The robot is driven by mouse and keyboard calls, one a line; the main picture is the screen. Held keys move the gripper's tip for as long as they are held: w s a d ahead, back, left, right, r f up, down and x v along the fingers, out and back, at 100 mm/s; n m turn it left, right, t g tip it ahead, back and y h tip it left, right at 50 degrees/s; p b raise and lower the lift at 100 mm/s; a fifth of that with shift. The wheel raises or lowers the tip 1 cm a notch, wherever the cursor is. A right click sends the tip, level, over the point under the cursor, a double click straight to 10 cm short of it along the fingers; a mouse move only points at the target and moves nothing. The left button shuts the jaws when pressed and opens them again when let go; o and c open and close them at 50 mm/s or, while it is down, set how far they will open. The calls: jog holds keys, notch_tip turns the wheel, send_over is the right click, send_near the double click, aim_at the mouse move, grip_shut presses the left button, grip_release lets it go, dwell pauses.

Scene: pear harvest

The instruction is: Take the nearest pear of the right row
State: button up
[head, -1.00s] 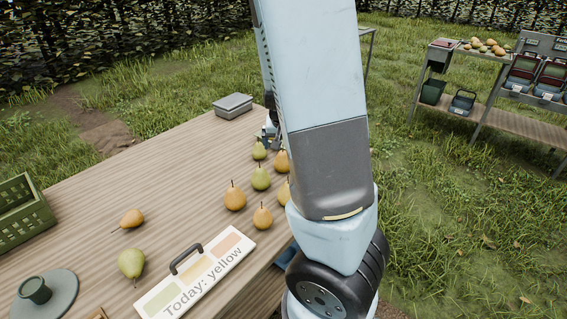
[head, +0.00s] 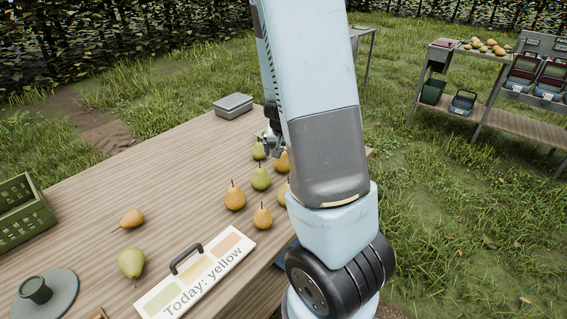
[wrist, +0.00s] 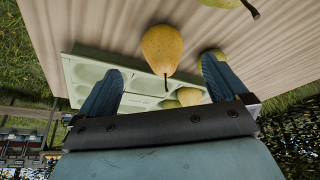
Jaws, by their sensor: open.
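Several pears stand close together near the right edge of the wooden table. The frontmost of the right-hand ones is a yellow-orange pear (head: 262,216). Behind it are another yellow pear (head: 284,192), partly hidden by my arm, and a farther one (head: 282,161). To their left are a yellow pear (head: 235,197) and green pears (head: 261,177). My gripper (wrist: 164,70) is open and empty. In the wrist view a yellow pear (wrist: 162,45) shows between and beyond its fingertips; I cannot tell which head-view pear it is. In the head view my gripper (head: 271,142) is at the far pears, mostly behind my arm.
A sign reading "Today: yellow" (head: 200,270) lies in front of the pears. A green crate (head: 22,218), a loose yellow pear (head: 131,218) and a green pear (head: 131,262) are to the left. A grey box (head: 233,105) stands at the back.

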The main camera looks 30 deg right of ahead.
jog(key=shift+x, duration=2.1)
jog(key=shift+w+x, duration=0.2)
jog(key=shift+x, duration=2.5)
jog(key=shift+a, duration=0.1)
jog(key=shift+r, duration=0.1)
jog(key=c, duration=1.2)
jog(key=shift+o, duration=0.2)
